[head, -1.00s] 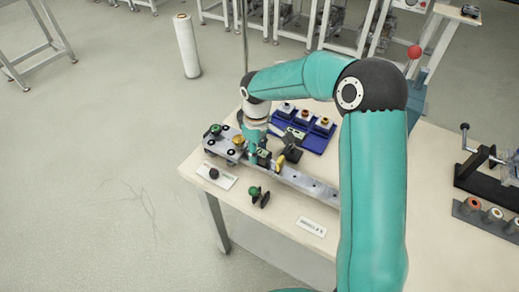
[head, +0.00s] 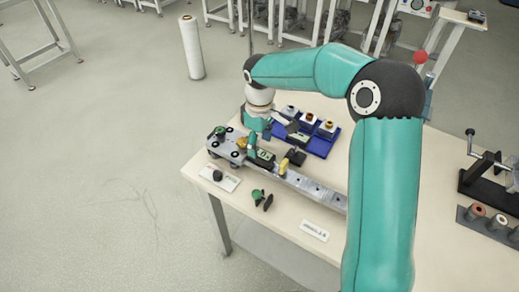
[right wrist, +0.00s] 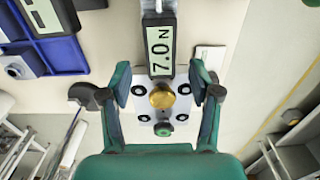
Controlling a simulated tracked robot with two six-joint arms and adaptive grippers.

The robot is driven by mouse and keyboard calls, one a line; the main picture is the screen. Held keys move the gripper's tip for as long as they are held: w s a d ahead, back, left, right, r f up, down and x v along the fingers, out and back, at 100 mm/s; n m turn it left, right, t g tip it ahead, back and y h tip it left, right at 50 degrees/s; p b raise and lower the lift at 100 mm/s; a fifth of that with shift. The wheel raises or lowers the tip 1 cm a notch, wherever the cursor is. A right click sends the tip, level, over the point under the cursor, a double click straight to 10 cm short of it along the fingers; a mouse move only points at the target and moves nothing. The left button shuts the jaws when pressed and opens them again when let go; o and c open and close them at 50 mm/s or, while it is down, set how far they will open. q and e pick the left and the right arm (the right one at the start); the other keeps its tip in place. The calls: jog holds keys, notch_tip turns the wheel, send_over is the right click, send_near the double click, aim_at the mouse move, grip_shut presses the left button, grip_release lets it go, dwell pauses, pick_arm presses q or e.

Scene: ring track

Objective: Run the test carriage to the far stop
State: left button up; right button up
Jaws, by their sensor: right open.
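The carriage (head: 224,147), a grey plate with black rollers, sits at the left end of the long metal rail (head: 318,191) on the table. A brass knob (right wrist: 162,96) stands on it, with a green knob (right wrist: 164,129) beyond. A gauge (right wrist: 160,50) reading 7.0 N lies in line with the carriage; it also shows in the head view (head: 263,158). My right gripper (right wrist: 159,88) is open, its fingers apart on either side of the carriage around the brass knob, touching nothing that I can see. It hangs over the carriage in the head view (head: 256,143). My left gripper is not in view.
A black block with a yellow part (head: 292,160) stands by the rail. A blue tray (head: 318,146) with several fittings lies behind it. A green-knobbed clamp (head: 262,198) and a white label (head: 314,230) lie in front. A vise-like device (head: 490,170) stands at right.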

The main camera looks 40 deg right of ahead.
notch_tip(320, 180, up, 7)
jog(key=shift+r, duration=0.2)
dwell(0.5)
